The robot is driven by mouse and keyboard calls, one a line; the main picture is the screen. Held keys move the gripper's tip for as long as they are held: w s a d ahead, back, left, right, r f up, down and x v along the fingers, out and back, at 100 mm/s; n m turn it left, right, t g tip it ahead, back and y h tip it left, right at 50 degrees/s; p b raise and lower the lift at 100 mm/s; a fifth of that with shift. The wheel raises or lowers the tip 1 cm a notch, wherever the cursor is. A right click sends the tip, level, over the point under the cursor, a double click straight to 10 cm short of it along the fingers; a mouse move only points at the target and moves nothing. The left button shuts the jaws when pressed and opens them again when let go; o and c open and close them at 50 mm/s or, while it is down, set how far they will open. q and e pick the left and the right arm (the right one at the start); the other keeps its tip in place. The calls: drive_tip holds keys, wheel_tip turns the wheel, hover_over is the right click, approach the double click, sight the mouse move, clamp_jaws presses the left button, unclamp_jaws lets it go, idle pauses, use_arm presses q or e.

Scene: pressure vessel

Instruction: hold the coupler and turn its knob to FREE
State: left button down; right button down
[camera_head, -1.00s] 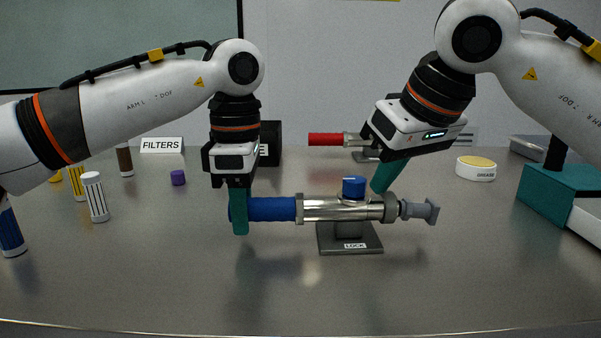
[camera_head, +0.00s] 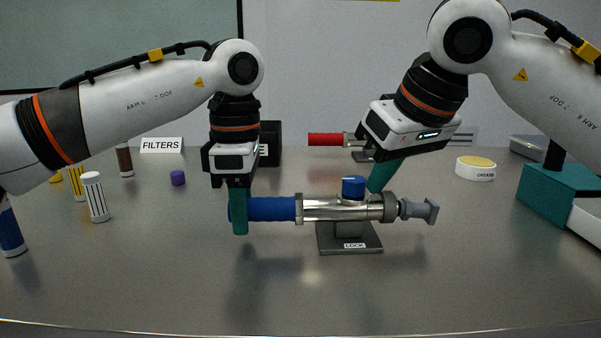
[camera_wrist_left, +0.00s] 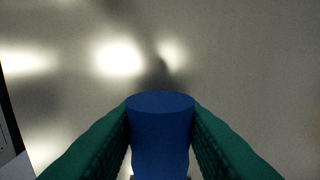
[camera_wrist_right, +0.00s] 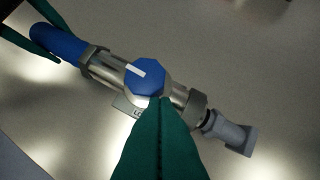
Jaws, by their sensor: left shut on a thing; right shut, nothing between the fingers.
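The coupler (camera_head: 325,208) is a silver metal cylinder with a blue sleeve (camera_head: 270,209) on its left end and a grey fitting on its right end. It lies on a dark stand (camera_head: 338,246) labelled LOCK. Its blue knob (camera_head: 354,187) is on top; in the right wrist view the knob (camera_wrist_right: 146,76) has a white bar across it. My left gripper (camera_head: 239,215) is shut on the blue sleeve, which fills its fingers in the left wrist view (camera_wrist_left: 160,140). My right gripper (camera_head: 378,184) is shut and empty, its tips beside the knob's right side. Contact cannot be told.
A red-handled coupler (camera_head: 325,139) stands behind. The front of the table is clear.

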drive_tip(key=shift+s+a, duration=0.2)
drive_tip(key=shift+a, duration=0.05)
drive_tip(key=shift+s+a, duration=0.25)
drive_tip(key=shift+a, duration=0.55)
idle(0.4)
drive_tip(key=shift+s, duration=0.15)
drive_tip(key=shift+s, duration=0.3)
wheel_tip(320, 180, up, 6)
idle(0.5)
